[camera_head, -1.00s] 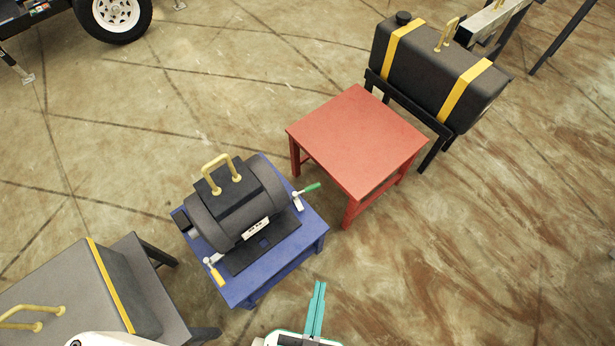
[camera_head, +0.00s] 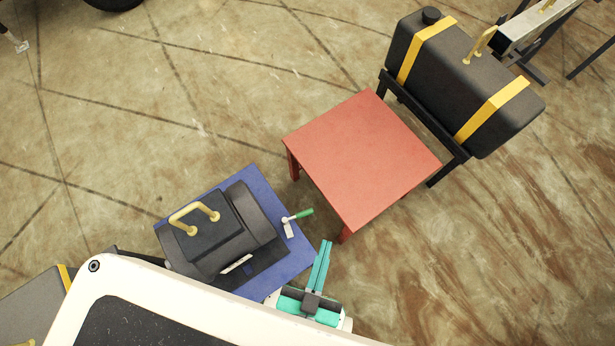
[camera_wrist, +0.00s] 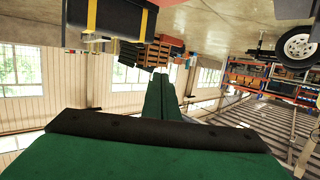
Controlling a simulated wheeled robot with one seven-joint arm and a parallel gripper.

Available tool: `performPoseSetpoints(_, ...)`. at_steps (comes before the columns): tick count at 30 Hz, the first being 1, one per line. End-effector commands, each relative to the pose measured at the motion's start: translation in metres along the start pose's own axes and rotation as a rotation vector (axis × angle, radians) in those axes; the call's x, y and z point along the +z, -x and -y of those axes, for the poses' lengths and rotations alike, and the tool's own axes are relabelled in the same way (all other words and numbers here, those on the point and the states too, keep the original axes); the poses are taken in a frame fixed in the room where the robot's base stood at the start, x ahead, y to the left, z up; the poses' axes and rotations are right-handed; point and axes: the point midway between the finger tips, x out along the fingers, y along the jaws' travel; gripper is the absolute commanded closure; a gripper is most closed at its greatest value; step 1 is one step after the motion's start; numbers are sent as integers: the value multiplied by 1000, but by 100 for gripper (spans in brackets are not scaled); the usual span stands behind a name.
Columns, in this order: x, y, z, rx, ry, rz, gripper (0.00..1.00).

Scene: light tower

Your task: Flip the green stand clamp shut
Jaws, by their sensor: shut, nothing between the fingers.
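The green stand clamp (camera_head: 300,216) has a green-tipped handle and a pale bracket. It sits at the right side of the dark motor-like unit (camera_head: 211,232) on the blue stand (camera_head: 298,262). Its handle points up and to the right, out past the stand's edge. My gripper (camera_head: 323,243) is shut and empty, just right of the blue stand and below the clamp in the head view, apart from the handle. In the wrist view my gripper's closed fingers (camera_wrist: 161,82) point ahead; the clamp cannot be made out there.
A red table (camera_head: 360,155) stands just above and right of my gripper. A black tank with yellow straps (camera_head: 465,85) stands behind it on a black frame. A grey unit (camera_head: 30,310) is at the lower left. The floor at the right is open.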

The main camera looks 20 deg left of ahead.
Motion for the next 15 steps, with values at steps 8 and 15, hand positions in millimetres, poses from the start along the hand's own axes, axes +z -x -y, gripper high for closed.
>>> performPoseSetpoints(8, 0, 0, 0, 0, 0, 1, 100)
performPoseSetpoints(15, 10, -9, 4, -5, -4, 15, 100)
